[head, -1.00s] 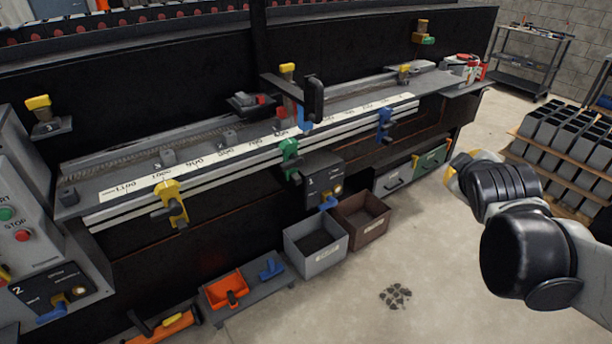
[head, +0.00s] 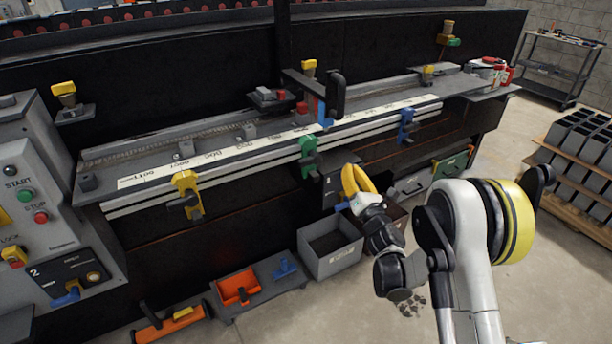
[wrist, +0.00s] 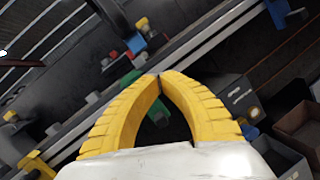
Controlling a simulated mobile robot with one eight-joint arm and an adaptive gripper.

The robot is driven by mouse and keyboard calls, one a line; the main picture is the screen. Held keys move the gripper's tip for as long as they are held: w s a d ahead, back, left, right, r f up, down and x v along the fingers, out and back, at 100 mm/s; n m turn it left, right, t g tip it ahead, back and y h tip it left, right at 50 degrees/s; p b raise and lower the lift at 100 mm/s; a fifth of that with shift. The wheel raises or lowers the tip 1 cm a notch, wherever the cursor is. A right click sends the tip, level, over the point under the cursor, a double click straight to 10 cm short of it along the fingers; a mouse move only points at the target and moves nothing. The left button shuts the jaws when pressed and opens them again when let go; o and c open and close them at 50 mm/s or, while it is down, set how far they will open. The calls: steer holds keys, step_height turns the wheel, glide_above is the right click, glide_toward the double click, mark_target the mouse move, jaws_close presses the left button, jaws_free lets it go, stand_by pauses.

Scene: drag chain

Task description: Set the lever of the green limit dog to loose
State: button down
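The green limit dog (head: 308,146) sits on the front rail of the long bench, near its middle, with its dark lever (head: 311,164) at the front. In the wrist view the green dog (wrist: 128,80) is just beyond and left of my fingertips, partly hidden by the left finger. A bit of green and dark shows between the fingers. The lever's exact setting is too small to tell. My gripper (head: 347,168), with yellow fingers, is right of and a little below the green dog. Its fingertips meet in the wrist view (wrist: 159,76), and it holds nothing.
A yellow dog (head: 186,192) is on the rail at left, a blue dog (head: 406,125) at right. A dark handle (head: 336,95) on a carriage rises behind the green dog. A grey bin (head: 330,262) stands below. A control panel (head: 40,200) is far left.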

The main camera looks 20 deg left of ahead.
mark_target(308, 159)
steer(key=s+a+f+n+g+y, duration=0.1)
steer(key=s+a+f+n+y, duration=0.1)
steer(key=s+a+f+n, duration=0.1)
steer(key=s+a+f+n+g+y, duration=0.2)
steer(key=s+a+f+n, duration=0.1)
steer(key=f, duration=0.5)
steer(key=shift+s+a+n+y, duration=0.3)
steer(key=shift+a+n+y, duration=0.15)
steer(key=shift+n, duration=0.75)
steer(key=shift+a, duration=0.1)
steer(key=shift+h, duration=0.25)
steer(key=w+a+r+b, duration=0.2)
steer(key=w+a+r, duration=0.1)
steer(key=w+a+r+b, duration=0.3)
steer(key=a, duration=0.1)
steer(key=shift+w+a+r, duration=0.1)
steer(key=shift+w+r, duration=0.1)
